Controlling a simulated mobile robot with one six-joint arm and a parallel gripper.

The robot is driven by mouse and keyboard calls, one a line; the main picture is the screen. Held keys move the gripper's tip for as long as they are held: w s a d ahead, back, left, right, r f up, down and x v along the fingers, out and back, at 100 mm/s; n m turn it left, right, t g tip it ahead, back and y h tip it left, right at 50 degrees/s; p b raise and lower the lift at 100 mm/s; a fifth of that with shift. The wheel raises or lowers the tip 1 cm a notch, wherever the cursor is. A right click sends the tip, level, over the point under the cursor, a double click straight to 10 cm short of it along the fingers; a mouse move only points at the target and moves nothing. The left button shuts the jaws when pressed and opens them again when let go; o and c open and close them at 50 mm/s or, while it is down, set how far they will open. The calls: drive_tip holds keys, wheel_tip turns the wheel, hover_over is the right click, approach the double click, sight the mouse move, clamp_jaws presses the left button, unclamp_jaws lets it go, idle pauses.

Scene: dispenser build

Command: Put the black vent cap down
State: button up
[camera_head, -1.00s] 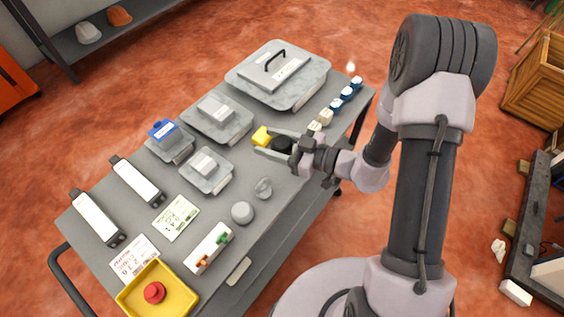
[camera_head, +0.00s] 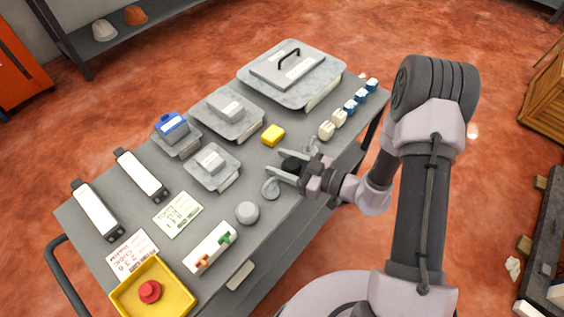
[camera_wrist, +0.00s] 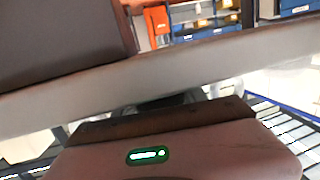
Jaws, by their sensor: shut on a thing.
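The black vent cap (camera_head: 291,166) is a small dark round piece between the fingers of my gripper (camera_head: 288,165) in the head view. My gripper is shut on it, over the front right part of the grey cart top (camera_head: 232,187). The head view does not show clearly whether the cap touches the cart top. A grey clip-like piece (camera_head: 271,189) lies close beside the near finger. In the wrist view large pale and brown surfaces fill much of the picture, and I cannot make out the cap there.
A yellow block (camera_head: 273,135) lies behind my gripper. Cream and blue small pieces (camera_head: 350,106) line the right edge. Grey housings (camera_head: 227,115) and a large lidded tray (camera_head: 250,81) are farther back.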

drive_tip(key=o, duration=1.5)
drive_tip(key=shift+f, duration=0.1)
drive_tip(key=shift+o, duration=0.2)
drive_tip(key=shift+f, duration=0.1)
